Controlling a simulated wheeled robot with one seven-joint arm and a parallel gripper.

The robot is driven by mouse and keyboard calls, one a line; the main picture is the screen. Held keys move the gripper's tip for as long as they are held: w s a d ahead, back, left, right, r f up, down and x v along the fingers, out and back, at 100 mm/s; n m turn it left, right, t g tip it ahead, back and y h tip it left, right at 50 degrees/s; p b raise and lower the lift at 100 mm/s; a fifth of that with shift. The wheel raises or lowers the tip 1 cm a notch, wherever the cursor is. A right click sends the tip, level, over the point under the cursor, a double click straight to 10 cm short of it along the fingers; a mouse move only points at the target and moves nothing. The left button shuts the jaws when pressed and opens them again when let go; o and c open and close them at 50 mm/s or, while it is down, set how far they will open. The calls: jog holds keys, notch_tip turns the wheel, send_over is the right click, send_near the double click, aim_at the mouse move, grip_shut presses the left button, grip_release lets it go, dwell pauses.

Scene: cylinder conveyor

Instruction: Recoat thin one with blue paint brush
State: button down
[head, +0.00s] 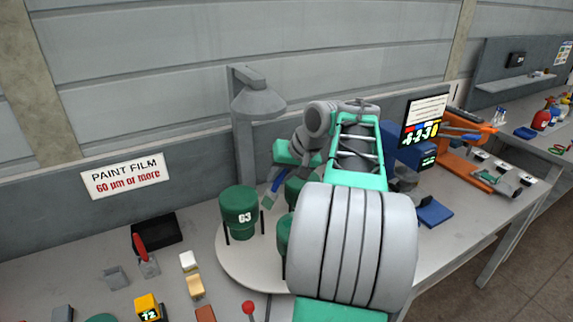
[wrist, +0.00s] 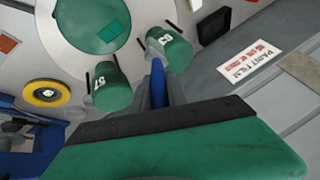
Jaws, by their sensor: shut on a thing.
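My gripper (head: 278,172) is over the round turntable (head: 232,262), shut on a brush with a blue handle (head: 276,184). In the wrist view the blue handle (wrist: 158,84) points away from me between two green cylinders. The tip is by the cylinder marked 63 (head: 240,210); I cannot tell whether it touches. That cylinder stands upright on the turntable, between thin black posts. Other green cylinders (head: 296,190) are partly hidden by my arm. In the wrist view one cylinder (wrist: 170,48) is right of the handle and another (wrist: 112,90) is left; their numbers are hard to read.
A sign (head: 124,175) reads "Paint film 60 µm or more". A lamp (head: 258,102) stands behind the turntable. A red-handled tool (head: 142,250), a black box (head: 160,232), a yellow gauge (head: 148,307) and a red-knobbed lever (head: 249,308) are nearby. A display (head: 422,120) stands right.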

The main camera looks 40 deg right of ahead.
jog(key=shift+r+p, duration=1.1)
jog(key=shift+r, duration=0.7)
